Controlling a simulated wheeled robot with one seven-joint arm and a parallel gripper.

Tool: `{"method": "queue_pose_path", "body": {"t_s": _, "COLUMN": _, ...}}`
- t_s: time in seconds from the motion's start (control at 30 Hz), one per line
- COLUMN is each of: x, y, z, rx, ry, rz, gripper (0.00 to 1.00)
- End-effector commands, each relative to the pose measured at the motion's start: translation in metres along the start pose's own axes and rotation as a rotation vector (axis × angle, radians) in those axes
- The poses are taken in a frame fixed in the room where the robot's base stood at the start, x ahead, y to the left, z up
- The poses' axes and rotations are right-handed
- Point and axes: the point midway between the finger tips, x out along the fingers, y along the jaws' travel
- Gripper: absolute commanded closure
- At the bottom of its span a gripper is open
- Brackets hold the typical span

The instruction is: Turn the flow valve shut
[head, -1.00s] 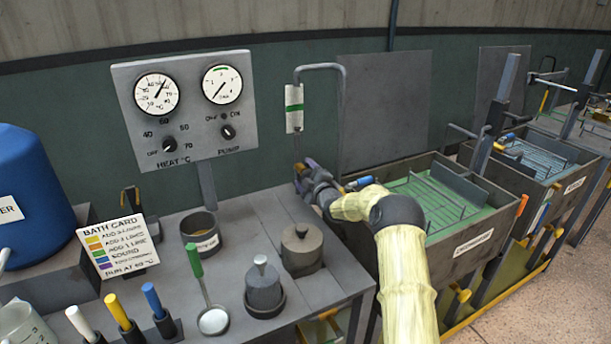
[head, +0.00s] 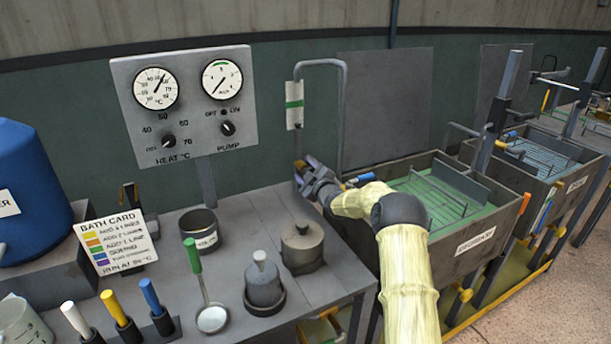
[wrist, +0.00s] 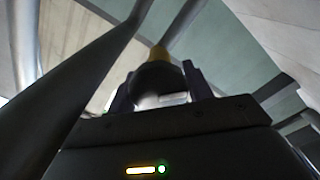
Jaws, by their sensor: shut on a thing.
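The flow valve (wrist: 158,54) shows in the wrist view as a yellow part on a pipe, with a dark rounded piece between the fingers. In the head view the valve (head: 299,165) is a small yellowish bit low on the pipe, mostly hidden by my gripper. My gripper (head: 307,170) is shut on it, at the foot of the pipe below the flow gauge (head: 295,104), a white tube with a green band. In the wrist view both fingers of my gripper (wrist: 158,88) stand either side of the dark piece. The valve's exact turn is hard to tell.
The gauge panel (head: 188,140) stands left of the pipe. The bent grey pipe (head: 344,110) rises close beside my gripper. A lidded pot (head: 302,248) stands on the bench, and a bath tank (head: 480,236) with green liquid stands to the right.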

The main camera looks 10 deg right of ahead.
Motion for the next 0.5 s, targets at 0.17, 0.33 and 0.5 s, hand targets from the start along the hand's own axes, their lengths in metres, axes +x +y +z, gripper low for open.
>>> {"method": "queue_pose_path", "body": {"t_s": 0.17, "x": 0.0001, "y": -0.0005, "z": 0.0004, "rx": 0.120, "ry": 0.001, "rz": 0.000, "gripper": 0.72}}
{"method": "queue_pose_path", "body": {"t_s": 0.33, "x": 0.0002, "y": 0.0000, "z": 0.0001, "rx": 0.204, "ry": 0.001, "rz": -0.001, "gripper": 0.72}}
{"method": "queue_pose_path", "body": {"t_s": 0.5, "x": 0.0005, "y": -0.0002, "z": -0.0007, "rx": 0.247, "ry": 0.001, "rz": -0.002, "gripper": 0.72}}
